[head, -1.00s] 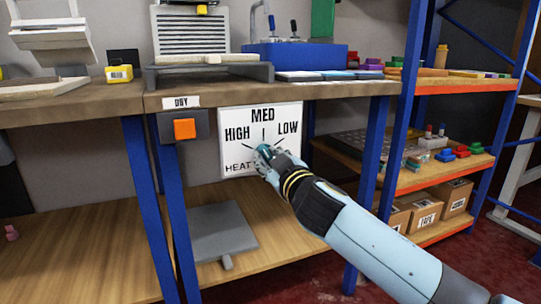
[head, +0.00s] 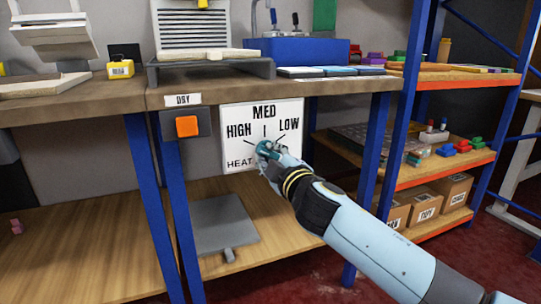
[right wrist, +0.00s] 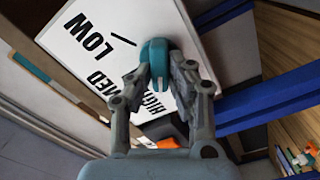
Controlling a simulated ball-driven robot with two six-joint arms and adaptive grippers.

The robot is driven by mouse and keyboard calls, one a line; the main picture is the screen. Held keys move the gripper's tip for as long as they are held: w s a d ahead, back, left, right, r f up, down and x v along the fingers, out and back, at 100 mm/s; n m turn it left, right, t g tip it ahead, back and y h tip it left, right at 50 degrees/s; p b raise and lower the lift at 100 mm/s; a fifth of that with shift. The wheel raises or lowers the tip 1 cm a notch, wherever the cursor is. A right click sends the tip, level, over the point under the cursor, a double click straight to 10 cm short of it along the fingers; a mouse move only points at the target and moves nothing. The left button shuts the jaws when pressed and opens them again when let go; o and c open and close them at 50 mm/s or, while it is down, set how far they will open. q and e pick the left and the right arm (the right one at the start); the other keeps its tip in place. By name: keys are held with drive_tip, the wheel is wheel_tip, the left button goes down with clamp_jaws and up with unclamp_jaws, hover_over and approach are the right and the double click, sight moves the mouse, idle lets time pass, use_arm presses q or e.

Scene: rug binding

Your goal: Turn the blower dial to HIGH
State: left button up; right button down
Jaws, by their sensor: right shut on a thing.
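The blower dial (head: 264,147) is a small teal knob on a white panel (head: 289,158) under the bench edge. The panel reads HIGH at left, MED at top and LOW at right, with a black tick line by each. My right gripper (head: 268,151) is shut on the dial. In the right wrist view, the two fingers (right wrist: 158,75) sit on either side of the teal knob (right wrist: 155,52). My left gripper is not in view.
An orange button (head: 187,126) under a DRY label sits left of the panel. A blue bench leg (head: 370,190) and the blue shelf rack (head: 408,110) stand to the right, near my forearm. A grey plate (head: 222,222) lies on the lower shelf.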

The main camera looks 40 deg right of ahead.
idle(0.3)
drive_tip(key=c, duration=1.2)
unclamp_jaws()
drive_tip(key=shift+c, duration=0.2)
drive_tip(key=v, duration=1.2)
